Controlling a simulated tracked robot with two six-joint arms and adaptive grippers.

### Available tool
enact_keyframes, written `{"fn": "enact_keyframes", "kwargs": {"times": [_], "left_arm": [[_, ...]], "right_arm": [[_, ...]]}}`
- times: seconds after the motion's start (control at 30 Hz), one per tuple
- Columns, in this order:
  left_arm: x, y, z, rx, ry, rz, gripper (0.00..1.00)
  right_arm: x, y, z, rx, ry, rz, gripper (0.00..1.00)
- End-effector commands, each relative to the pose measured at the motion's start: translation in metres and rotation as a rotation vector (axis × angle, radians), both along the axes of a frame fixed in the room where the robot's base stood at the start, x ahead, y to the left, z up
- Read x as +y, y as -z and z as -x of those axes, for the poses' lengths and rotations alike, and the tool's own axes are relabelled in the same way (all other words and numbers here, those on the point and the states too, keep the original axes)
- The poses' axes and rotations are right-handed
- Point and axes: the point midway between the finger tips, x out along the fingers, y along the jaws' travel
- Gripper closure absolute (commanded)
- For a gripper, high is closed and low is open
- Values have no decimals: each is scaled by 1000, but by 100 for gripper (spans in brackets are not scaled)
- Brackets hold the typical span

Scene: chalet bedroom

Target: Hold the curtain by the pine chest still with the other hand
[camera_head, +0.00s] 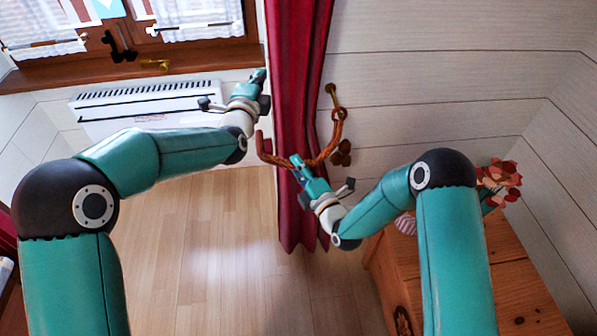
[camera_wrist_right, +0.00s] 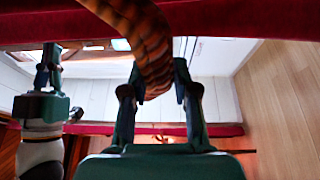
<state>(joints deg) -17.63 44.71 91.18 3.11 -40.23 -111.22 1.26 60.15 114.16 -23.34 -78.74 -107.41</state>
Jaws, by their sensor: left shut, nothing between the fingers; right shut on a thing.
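The red curtain (camera_head: 298,60) hangs straight down beside the window, left of the pine chest (camera_head: 515,270). A braided orange-brown tieback rope (camera_head: 336,135) runs from a brass hook (camera_head: 333,92) across the front of the curtain. My right gripper (camera_head: 297,163) is shut on the rope in front of the curtain. The right wrist view shows the rope (camera_wrist_right: 148,45) between its fingers, with red cloth (camera_wrist_right: 235,20) close by. My left gripper (camera_head: 261,76) is shut and empty at the curtain's left edge; whether it touches the cloth is unclear.
A white radiator (camera_head: 150,105) stands under the window at the left. Dark tassels (camera_head: 341,155) hang by the wall. Reddish flowers (camera_head: 499,180) stand on the chest, partly behind my right arm. The wooden floor (camera_head: 215,255) is clear.

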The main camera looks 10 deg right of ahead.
Motion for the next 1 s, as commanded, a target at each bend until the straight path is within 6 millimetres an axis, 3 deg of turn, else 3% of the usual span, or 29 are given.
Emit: {"fn": "enact_keyframes", "kwargs": {"times": [0.03, 0.43, 1.0], "left_arm": [[-12, 3, 4, 4, 23, -11, 100], [-12, 3, 4, 5, 24, -11, 100], [-12, 3, 4, 6, 24, -11, 100]], "right_arm": [[0, -1, -4, -4, 1, 0, 100], [-1, 9, -20, -3, 2, 0, 100], [-1, 15, -21, -1, 1, 0, 100]]}}
